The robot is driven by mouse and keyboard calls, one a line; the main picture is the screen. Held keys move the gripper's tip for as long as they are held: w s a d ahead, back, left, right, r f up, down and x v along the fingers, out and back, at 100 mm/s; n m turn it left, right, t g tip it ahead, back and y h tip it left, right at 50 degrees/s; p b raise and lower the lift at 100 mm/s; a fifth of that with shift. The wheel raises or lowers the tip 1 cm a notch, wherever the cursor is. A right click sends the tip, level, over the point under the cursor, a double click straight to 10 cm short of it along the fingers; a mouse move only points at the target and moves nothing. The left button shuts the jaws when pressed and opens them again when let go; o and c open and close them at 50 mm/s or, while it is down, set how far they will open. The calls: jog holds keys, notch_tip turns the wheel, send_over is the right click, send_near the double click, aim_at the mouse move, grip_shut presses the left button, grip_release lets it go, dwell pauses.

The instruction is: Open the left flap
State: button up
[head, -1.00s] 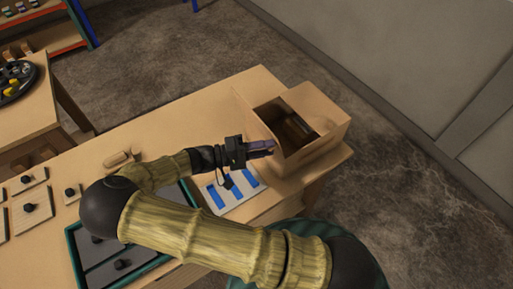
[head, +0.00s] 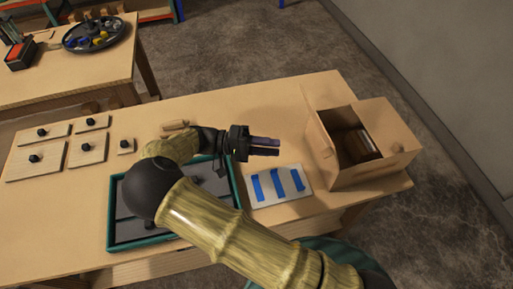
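A cardboard-coloured box (head: 350,178) stands at the right end of the table, its top partly open onto a dark inside. Its left flap (head: 320,134) stands up at the box's left side. Another flap (head: 388,124) spreads at the right side. My gripper (head: 278,146) is left of the box, above the table, pointing right toward the left flap with a clear gap between. Two purplish fingers show with a narrow gap between them, and nothing is seen held. Inside the box a brownish item shows, too dark to name.
A white board with blue strips (head: 278,186) lies between my arm and the box. A green-rimmed tray (head: 112,215) and several knobbed wooden plates (head: 86,150) lie to the left. A second table (head: 70,75) stands behind.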

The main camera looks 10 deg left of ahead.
jog(key=shift+s+a+b, duration=0.15)
jog(key=shift+a, duration=0.75)
jog(key=shift+s+a+b, duration=0.15)
jog(key=shift+a, duration=0.7)
